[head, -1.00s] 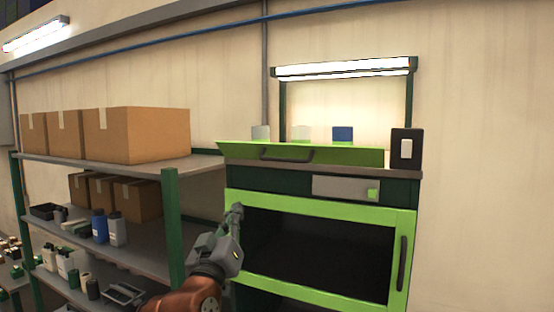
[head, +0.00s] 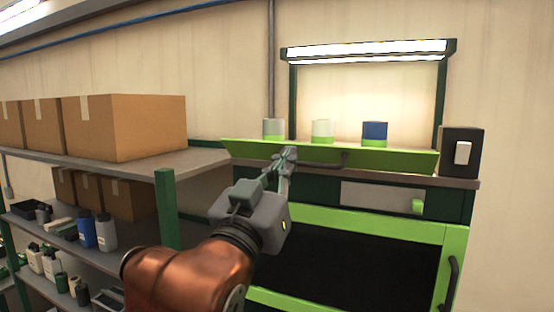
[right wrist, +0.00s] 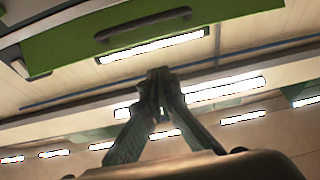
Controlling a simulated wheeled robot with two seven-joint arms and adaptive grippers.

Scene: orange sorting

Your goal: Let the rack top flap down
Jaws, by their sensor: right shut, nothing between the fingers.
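The rack top flap (head: 390,160) is a long bright green panel with a dark bar handle (head: 330,160), tilted up along the top of the green rack. My right gripper (head: 289,152) is shut and empty. In the head view its fingertips overlap the flap near the handle's left end. In the right wrist view the shut fingers (right wrist: 158,75) point up below the flap (right wrist: 70,40) and its handle (right wrist: 143,24), with a visible gap; contact is not clear. My left gripper is not in view.
A grey, a white and a blue container (head: 374,132) stand behind the flap. A dark switch box (head: 461,152) is at the right. A green-framed door (head: 365,220) is below. A shelf with cardboard boxes (head: 125,125) stands at the left.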

